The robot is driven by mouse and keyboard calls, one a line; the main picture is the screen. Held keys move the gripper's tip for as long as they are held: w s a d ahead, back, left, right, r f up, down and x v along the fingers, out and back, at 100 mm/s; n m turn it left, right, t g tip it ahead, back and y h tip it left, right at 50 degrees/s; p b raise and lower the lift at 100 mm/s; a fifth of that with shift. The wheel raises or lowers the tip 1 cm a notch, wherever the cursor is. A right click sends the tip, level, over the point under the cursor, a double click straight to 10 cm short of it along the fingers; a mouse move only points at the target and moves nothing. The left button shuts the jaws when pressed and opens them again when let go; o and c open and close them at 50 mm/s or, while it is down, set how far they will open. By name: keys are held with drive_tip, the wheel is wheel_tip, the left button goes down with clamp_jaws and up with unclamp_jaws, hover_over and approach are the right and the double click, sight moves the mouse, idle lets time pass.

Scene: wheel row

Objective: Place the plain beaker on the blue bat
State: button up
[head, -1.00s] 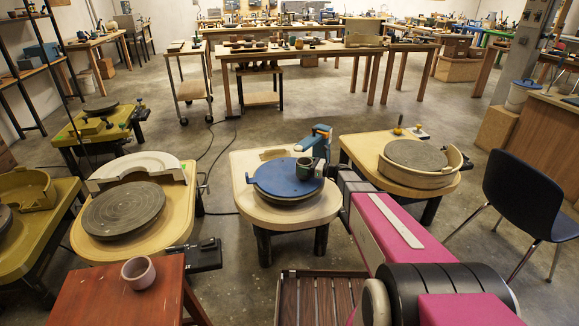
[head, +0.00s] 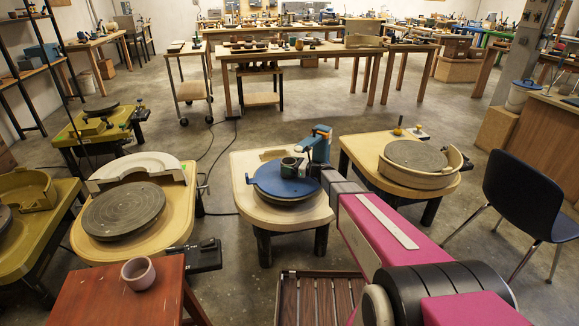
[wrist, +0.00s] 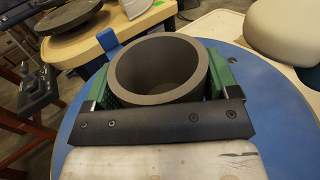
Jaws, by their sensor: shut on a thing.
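A dark grey beaker (wrist: 160,72) is upright in my gripper (wrist: 160,88), its open mouth empty. In the wrist view the green fingers press on its left and right sides. In the head view the held beaker (head: 290,162) and my gripper (head: 293,168) are over the blue bat (head: 280,192), nearer its back right than its front. The bat also fills much of the wrist view (wrist: 268,115). The beaker's base is hidden, so I cannot tell whether it touches the bat. A pinkish-grey beaker (head: 138,272) stands on the red stool at the lower left.
The red stool (head: 105,300) is at the lower left. A wheel with a grey head (head: 124,212) is left of the blue bat; another (head: 411,154) is to the right. A dark chair (head: 525,195) is at the right.

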drive_tip(key=shift+f, duration=0.1)
drive_tip(key=o, duration=0.9)
drive_tip(key=shift+o, duration=0.2)
